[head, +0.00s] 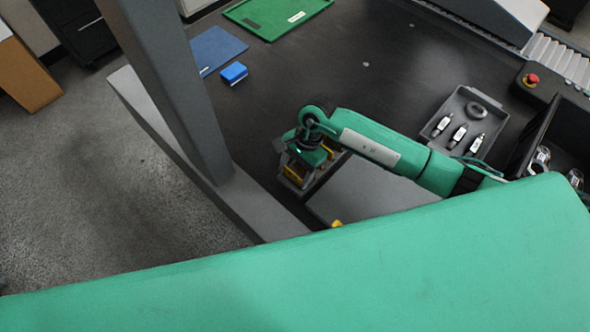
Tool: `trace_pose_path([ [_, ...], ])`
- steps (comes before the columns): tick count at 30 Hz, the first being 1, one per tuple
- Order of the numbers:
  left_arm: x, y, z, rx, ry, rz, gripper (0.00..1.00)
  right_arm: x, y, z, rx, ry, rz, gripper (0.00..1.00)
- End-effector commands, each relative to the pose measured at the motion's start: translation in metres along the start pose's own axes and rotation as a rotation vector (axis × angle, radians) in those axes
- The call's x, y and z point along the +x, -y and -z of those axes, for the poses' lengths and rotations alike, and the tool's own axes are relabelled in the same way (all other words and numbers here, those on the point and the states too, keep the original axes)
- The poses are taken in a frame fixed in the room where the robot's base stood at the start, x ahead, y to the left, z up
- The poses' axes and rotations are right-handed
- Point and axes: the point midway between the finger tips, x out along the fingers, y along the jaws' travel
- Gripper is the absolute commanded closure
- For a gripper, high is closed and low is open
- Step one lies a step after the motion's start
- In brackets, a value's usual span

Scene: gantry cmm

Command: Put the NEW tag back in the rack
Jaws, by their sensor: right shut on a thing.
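My right gripper (307,168) is left of the picture's middle, at the end of the green arm that comes in from the right. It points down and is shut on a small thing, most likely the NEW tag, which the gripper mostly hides. Yellow patches show beside the jaws, but I cannot tell whether they belong to the tag, the rack or the gripper. No lettering can be read. I cannot make out the rack for certain. My left gripper is not in view.
A grey tray (441,121) with several small parts is at the right, near a red stop button (531,79). A blue block (234,73), a blue mat (214,48) and a green mat (262,28) lie at the back. A grey column (175,80) stands left of my right gripper.

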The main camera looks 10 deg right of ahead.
Motion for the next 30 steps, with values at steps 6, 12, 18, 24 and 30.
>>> trace_pose_path([
  [6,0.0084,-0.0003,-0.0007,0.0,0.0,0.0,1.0,0.0062,-0.0001,0.0027,0.0,0.0,0.0,0.58],
  [12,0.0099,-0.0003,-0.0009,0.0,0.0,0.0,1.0,0.007,0.0,0.0028,0.0,0.0,0.0,0.58],
  [18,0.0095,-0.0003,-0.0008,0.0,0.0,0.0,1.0,0.0066,0.0,0.0026,0.0,0.0,0.0,0.58],
  [24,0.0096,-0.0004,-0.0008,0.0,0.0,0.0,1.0,0.0066,0.0,0.0026,0.0,0.0,0.0,0.12],
  [30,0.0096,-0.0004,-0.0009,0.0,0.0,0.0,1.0,0.0067,0.0001,0.0026,0.0,0.001,0.0,0.12],
])
